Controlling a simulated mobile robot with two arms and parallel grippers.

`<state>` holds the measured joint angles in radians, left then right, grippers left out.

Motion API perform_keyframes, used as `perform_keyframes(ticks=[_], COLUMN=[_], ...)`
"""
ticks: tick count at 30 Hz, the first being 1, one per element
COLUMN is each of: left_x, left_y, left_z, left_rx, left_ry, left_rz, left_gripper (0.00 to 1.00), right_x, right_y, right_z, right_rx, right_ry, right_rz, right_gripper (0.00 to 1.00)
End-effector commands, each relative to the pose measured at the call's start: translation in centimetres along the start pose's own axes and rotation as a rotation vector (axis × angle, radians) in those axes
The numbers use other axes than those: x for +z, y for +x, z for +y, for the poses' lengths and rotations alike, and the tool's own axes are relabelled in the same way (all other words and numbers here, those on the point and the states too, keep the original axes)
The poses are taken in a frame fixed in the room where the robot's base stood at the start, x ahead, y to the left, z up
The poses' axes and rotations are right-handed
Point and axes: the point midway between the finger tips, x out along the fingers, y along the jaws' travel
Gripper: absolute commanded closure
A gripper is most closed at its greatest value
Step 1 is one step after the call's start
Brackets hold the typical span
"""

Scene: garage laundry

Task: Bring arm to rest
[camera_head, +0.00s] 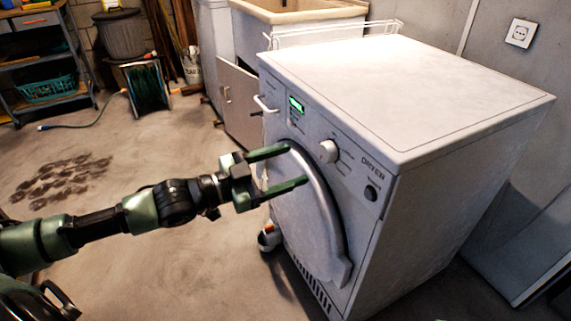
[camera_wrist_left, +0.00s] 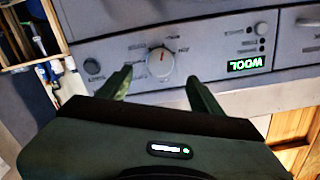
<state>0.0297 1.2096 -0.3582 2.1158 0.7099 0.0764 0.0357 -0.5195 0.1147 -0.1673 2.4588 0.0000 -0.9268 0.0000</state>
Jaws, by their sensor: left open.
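My left gripper (camera_head: 290,166) is open and empty in front of the upper front of the white dryer (camera_head: 470,95). In the head view its fingers overlap the curved grey door handle (camera_head: 322,205); I cannot tell whether they touch it. The dryer door looks closed. My right gripper is not in view.
A sink cabinet (camera_head: 240,105) stands behind the dryer, with a white wire rack (camera_head: 335,32) at the dryer top's back edge. A hose reel (camera_head: 145,85) and a shelf with a teal basket (camera_head: 48,88) are at the back left. The floor (camera_head: 160,255) at left is mostly clear.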

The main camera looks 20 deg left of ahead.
Motion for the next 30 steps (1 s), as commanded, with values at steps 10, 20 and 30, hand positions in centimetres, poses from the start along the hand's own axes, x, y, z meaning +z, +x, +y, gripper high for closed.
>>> perform_keyframes(ticks=[10, 20, 30], left_x=[0.0, 1.5, 7.3], left_y=[-0.1, 0.4, -0.2], left_z=[0.0, 2.8, 13.8], left_rx=[0.000, 0.005, -0.119], left_ry=[0.001, -0.038, -0.231], left_rz=[0.000, -0.028, -0.282], left_gripper=[0.35, 0.35, 0.35], right_x=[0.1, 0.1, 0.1], right_y=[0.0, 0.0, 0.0], right_z=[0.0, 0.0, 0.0], right_rx=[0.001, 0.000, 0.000], right_ry=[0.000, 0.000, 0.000], right_rz=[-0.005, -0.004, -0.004], right_gripper=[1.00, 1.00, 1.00])
